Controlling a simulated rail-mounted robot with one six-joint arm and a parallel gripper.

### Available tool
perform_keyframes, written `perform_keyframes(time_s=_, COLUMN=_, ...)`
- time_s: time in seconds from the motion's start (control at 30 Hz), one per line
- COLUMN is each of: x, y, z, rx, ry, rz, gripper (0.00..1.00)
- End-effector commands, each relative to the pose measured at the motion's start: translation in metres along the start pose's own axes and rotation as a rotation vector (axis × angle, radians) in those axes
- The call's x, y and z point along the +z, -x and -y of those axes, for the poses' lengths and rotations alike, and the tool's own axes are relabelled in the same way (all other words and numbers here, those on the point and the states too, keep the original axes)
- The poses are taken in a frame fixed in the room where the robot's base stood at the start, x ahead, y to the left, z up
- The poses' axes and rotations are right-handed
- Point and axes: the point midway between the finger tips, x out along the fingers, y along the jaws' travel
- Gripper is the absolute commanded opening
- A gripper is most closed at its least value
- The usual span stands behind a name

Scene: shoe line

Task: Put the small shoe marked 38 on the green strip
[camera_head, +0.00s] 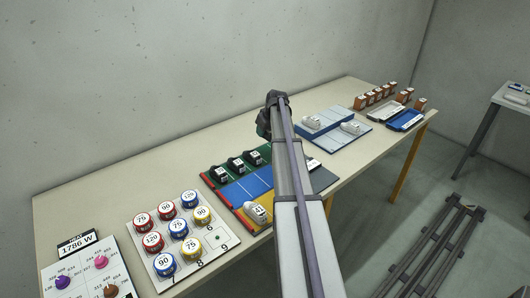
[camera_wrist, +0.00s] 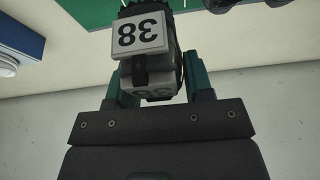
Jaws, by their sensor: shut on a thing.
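In the head view, the green strip (camera_head: 262,148) lies at the back of a coloured board and bears several black shoes (camera_head: 236,163). My arm hides the held shoe and part of the board there.
The board also has a blue strip (camera_head: 235,193) and a yellow strip, with a white shoe marked 41 (camera_head: 256,212) at the front. A blue panel with white shoes (camera_head: 311,122) lies to the right. Round numbered tins (camera_head: 178,228) stand on a white board at left.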

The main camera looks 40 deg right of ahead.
Motion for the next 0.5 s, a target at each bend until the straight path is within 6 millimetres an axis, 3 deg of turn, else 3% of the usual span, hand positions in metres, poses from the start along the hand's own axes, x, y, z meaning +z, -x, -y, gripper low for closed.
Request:
perform_keyframes(time_s=0.03, x=0.01, y=-0.025, z=-0.001, rx=0.0, ry=0.0, rz=0.0, gripper=0.23)
perform_keyframes(time_s=0.1, x=0.017, y=-0.041, z=-0.001, rx=0.0, ry=0.0, rz=0.0, gripper=0.23)
perform_keyframes(time_s=0.33, x=0.021, y=-0.05, z=0.0, rx=0.0, ry=0.001, rz=0.0, gripper=0.23)
perform_keyframes(time_s=0.5, x=0.034, y=-0.082, z=0.0, rx=0.0, ry=0.001, rz=0.0, gripper=0.23)
